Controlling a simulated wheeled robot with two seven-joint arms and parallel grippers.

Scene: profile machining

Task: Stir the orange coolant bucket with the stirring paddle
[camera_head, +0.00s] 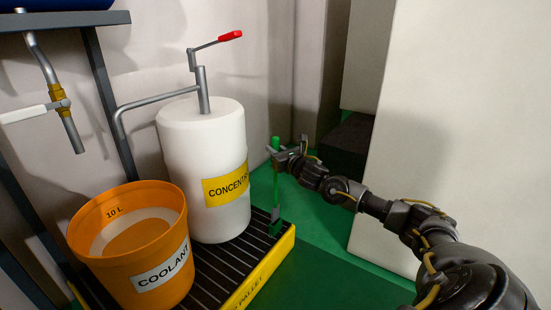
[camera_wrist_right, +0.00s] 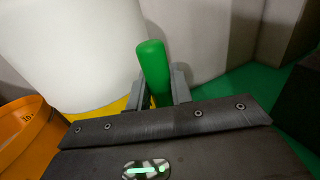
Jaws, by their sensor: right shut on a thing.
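The orange coolant bucket (camera_head: 135,250) stands on a slatted pallet at the lower left, with a 10 L mark and liquid visible inside. Its rim shows at the left edge of the right wrist view (camera_wrist_right: 30,135). My left gripper is not in view.
A white concentrate drum (camera_head: 200,150) with a crank pump stands on the pallet (camera_head: 262,278), between bucket and paddle. A tap (camera_head: 58,95) hangs from a shelf at upper left. A large pale panel (camera_head: 450,120) stands at right. Green floor (camera_head: 330,280) is clear in front.

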